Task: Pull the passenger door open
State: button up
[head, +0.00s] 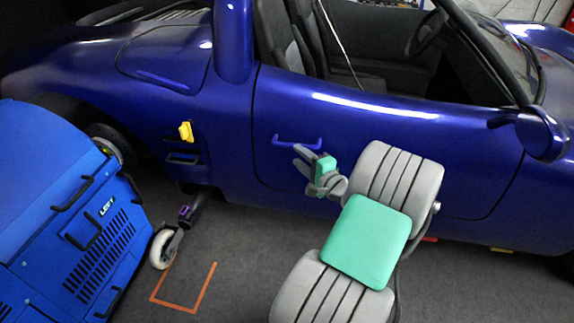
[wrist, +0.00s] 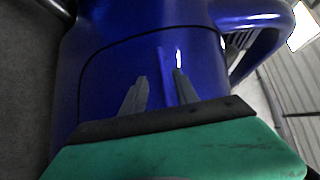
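The passenger door (head: 400,125) is the blue side panel of the car, with its seam lying flush and shut in the head view. The door also fills much of the wrist view (wrist: 120,60). Its handle (head: 298,140) is a blue bar near the door's left edge. In the wrist view the handle (wrist: 163,65) appears as a narrow upright strip, partly hidden by a finger. My gripper (head: 300,156) is at the handle, just below and in front of it. Its two grey fingers (wrist: 157,80) are apart, with the handle lined up between them. I cannot tell whether they touch it.
A blue machine marked LEFT (head: 100,215) stands at the left, with a caster (head: 160,248) beside the car. A yellow piece (head: 185,131) sits on the car's side vent. Orange floor marks (head: 185,308) lie on open grey floor.

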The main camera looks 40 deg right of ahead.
aim_at(288, 146)
jog(key=w, duration=0.2)
jog(key=w+b, duration=0.1)
jog(key=w, duration=0.3)
jog(key=shift+w+d+f+b, duration=0.3)
jog(key=shift+w+d+b, duration=0.1)
jog(key=shift+w+d+r, duration=0.1)
jog(key=shift+w, duration=0.3)
grip_shut()
dwell(0.6)
